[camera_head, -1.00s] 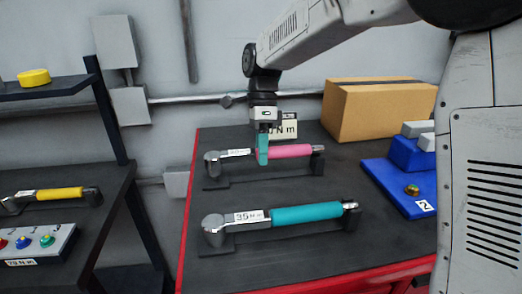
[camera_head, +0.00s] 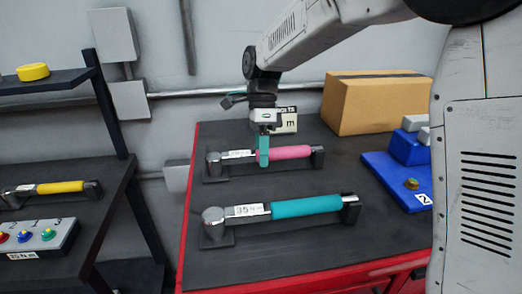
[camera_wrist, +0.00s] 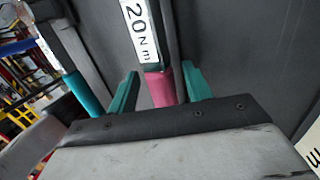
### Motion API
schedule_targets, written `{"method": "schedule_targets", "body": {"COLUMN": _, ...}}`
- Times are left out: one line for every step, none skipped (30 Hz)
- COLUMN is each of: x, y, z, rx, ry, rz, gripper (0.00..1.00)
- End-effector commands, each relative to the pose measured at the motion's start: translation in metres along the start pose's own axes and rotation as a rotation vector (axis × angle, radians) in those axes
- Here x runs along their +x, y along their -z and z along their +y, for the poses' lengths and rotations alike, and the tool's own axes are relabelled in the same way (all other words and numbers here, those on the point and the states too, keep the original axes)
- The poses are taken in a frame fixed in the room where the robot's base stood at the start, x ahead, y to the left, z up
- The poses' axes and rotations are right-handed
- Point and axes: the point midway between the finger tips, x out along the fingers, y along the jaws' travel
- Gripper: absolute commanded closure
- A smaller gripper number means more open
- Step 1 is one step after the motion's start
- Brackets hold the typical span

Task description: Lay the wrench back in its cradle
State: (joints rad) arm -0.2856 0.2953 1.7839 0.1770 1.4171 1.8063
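The pink-handled wrench (camera_head: 285,153) lies level along its dark cradle (camera_head: 216,176) at the back of the bench, head to the left. Its label reads 20 N m in the wrist view (camera_wrist: 139,30). My gripper (camera_head: 262,158) is above the handle's left end, with its teal fingers pointing down. In the wrist view my gripper (camera_wrist: 162,75) is open. Its fingers stand on either side of the pink handle (camera_wrist: 160,88) with small gaps. The handle's underside contact with the cradle is hidden.
A teal-handled 35 N m wrench (camera_head: 305,206) lies in front in its own cradle. A cardboard box (camera_head: 370,105) and a blue fixture (camera_head: 392,180) stand on the right. A yellow-handled wrench (camera_head: 60,188) and button box (camera_head: 40,238) are on the left bench.

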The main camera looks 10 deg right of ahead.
Motion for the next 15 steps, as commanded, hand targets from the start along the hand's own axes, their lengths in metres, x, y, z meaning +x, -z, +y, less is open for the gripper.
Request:
{"method": "schedule_targets", "body": {"x": 0.000, "y": 0.000, "z": 0.000, "rx": 0.000, "ry": 0.000, "rz": 0.000, "gripper": 0.47}}
{"method": "schedule_targets", "body": {"x": 0.000, "y": 0.000, "z": 0.000, "rx": 0.000, "ry": 0.000, "rz": 0.000, "gripper": 0.47}}
{"method": "schedule_targets", "body": {"x": 0.000, "y": 0.000, "z": 0.000, "rx": 0.000, "ry": 0.000, "rz": 0.000, "gripper": 0.47}}
{"method": "schedule_targets", "body": {"x": 0.000, "y": 0.000, "z": 0.000, "rx": 0.000, "ry": 0.000, "rz": 0.000, "gripper": 0.47}}
{"method": "schedule_targets", "body": {"x": 0.000, "y": 0.000, "z": 0.000, "rx": 0.000, "ry": 0.000, "rz": 0.000, "gripper": 0.47}}
{"method": "schedule_targets", "body": {"x": 0.000, "y": 0.000, "z": 0.000, "rx": 0.000, "ry": -0.001, "rz": 0.000, "gripper": 0.47}}
{"method": "schedule_targets", "body": {"x": 0.001, "y": 0.000, "z": 0.000, "rx": 0.000, "ry": -0.001, "rz": 0.001, "gripper": 0.47}}
{"method": "schedule_targets", "body": {"x": 0.000, "y": 0.000, "z": 0.000, "rx": 0.000, "ry": -0.001, "rz": 0.001, "gripper": 0.47}}
{"method": "schedule_targets", "body": {"x": -0.001, "y": 0.000, "z": 0.000, "rx": 0.000, "ry": -0.001, "rz": 0.001, "gripper": 0.47}}
{"method": "schedule_targets", "body": {"x": -0.003, "y": 0.000, "z": 0.000, "rx": 0.000, "ry": -0.001, "rz": 0.000, "gripper": 0.47}}
{"method": "schedule_targets", "body": {"x": -0.005, "y": 0.000, "z": 0.000, "rx": 0.000, "ry": 0.000, "rz": 0.000, "gripper": 0.47}}
{"method": "schedule_targets", "body": {"x": -0.010, "y": 0.000, "z": -0.001, "rx": 0.000, "ry": 0.002, "rz": 0.000, "gripper": 0.47}}
{"method": "schedule_targets", "body": {"x": -0.015, "y": 0.000, "z": -0.001, "rx": 0.000, "ry": 0.002, "rz": -0.001, "gripper": 0.47}}
{"method": "schedule_targets", "body": {"x": -0.019, "y": 0.000, "z": -0.001, "rx": 0.000, "ry": 0.001, "rz": -0.001, "gripper": 0.47}}
{"method": "schedule_targets", "body": {"x": -0.027, "y": 0.000, "z": -0.001, "rx": 0.000, "ry": 0.003, "rz": -0.001, "gripper": 0.47}}
